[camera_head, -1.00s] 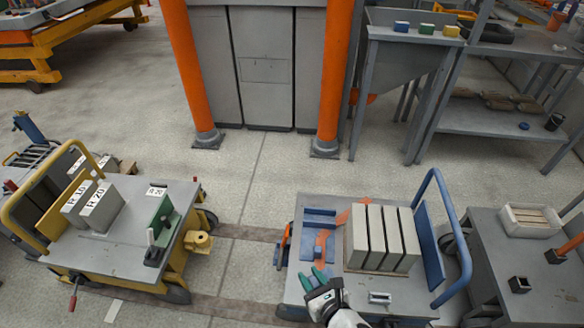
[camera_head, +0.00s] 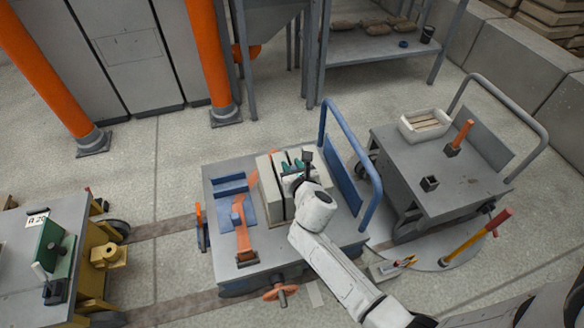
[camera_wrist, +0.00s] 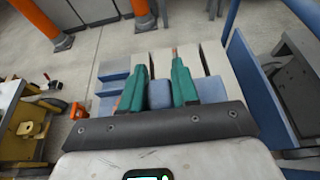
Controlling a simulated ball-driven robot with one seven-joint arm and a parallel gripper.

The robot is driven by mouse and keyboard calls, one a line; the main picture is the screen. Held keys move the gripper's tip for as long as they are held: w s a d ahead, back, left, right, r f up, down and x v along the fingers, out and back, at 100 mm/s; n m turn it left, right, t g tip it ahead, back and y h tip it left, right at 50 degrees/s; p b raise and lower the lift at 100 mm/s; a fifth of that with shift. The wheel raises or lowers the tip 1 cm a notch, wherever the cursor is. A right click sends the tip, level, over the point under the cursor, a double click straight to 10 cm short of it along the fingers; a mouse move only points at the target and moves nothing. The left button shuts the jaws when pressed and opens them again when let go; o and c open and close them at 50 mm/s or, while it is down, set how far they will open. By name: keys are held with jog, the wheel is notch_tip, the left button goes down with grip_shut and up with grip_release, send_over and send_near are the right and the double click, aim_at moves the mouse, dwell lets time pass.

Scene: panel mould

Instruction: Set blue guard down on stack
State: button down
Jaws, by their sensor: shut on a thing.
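My gripper (camera_head: 292,166) has green fingers and is over the stack of upright grey panels (camera_head: 268,184) on the blue-handled cart. In the head view my gripper and wrist hide the guard and part of the stack.
A blue fixture (camera_head: 232,188) and an orange lever (camera_head: 241,232) are left of the stack. The cart's blue handle (camera_head: 349,150) rises on the right. A grey cart (camera_head: 440,165) with a white bin (camera_head: 425,125) stands further right.

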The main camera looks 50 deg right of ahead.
jog(key=shift+a+f+b, duration=0.1)
jog(key=shift+f+b, duration=3.7)
jog(key=shift+f, duration=0.1)
jog(key=shift+f+b, duration=0.45)
jog(key=shift+f, duration=0.1)
jog(key=c, duration=0.8)
grip_release()
jog(key=p+v, duration=0.2)
jog(key=v, duration=0.8)
jog(key=shift+s+a+r, duration=0.15)
jog(key=shift+s+a, duration=0.05)
jog(key=shift+s, duration=0.05)
